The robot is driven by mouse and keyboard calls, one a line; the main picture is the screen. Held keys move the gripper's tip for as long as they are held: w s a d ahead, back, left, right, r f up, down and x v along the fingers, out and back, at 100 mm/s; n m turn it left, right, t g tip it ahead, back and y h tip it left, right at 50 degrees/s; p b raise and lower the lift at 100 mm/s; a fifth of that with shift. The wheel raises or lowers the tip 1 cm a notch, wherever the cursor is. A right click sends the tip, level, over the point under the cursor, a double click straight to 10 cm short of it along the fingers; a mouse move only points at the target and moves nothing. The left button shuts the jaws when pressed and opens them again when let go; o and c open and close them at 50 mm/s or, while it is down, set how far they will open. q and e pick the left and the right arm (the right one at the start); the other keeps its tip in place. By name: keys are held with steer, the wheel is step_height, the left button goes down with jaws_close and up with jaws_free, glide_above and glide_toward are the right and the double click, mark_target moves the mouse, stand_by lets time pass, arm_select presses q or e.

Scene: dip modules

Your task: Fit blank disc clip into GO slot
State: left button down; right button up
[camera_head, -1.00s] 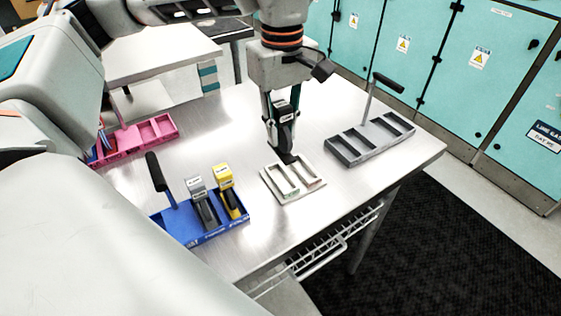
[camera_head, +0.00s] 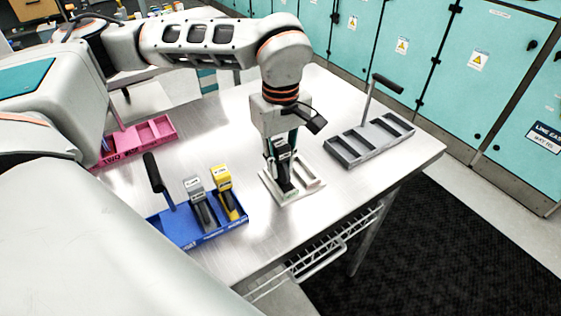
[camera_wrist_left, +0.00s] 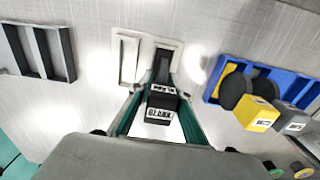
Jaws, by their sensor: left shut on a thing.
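The blank disc clip (camera_head: 287,186) is black, with a label reading BLANK that shows in the left wrist view (camera_wrist_left: 160,115). My left gripper (camera_head: 281,160) is shut on it from above and holds it upright. The clip's lower end is at the left slot of the small white two-slot tray (camera_head: 315,194); I cannot tell how deep it sits. In the left wrist view that slot is the right one of the tray (camera_wrist_left: 118,58), and the other slot is empty. I cannot read any GO marking. My right gripper is not in view.
A blue tray (camera_head: 208,234) with a black handle, a grey clip (camera_head: 200,205) and a yellow clip (camera_head: 228,195) stands at the left. An empty grey tray (camera_head: 350,158) stands to the right. A pink tray (camera_head: 130,145) is at the far left. The steel table between them is clear.

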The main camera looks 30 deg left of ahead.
arm_select(q)
steer(key=shift+f, duration=0.15)
steer(key=c, duration=1.8)
jaws_free()
steer(key=shift+c, duration=0.2)
step_height(320, 180, up, 12)
steer(key=shift+r+p, duration=0.2)
steer(key=shift+p, duration=0.1)
steer(key=shift+f, duration=0.1)
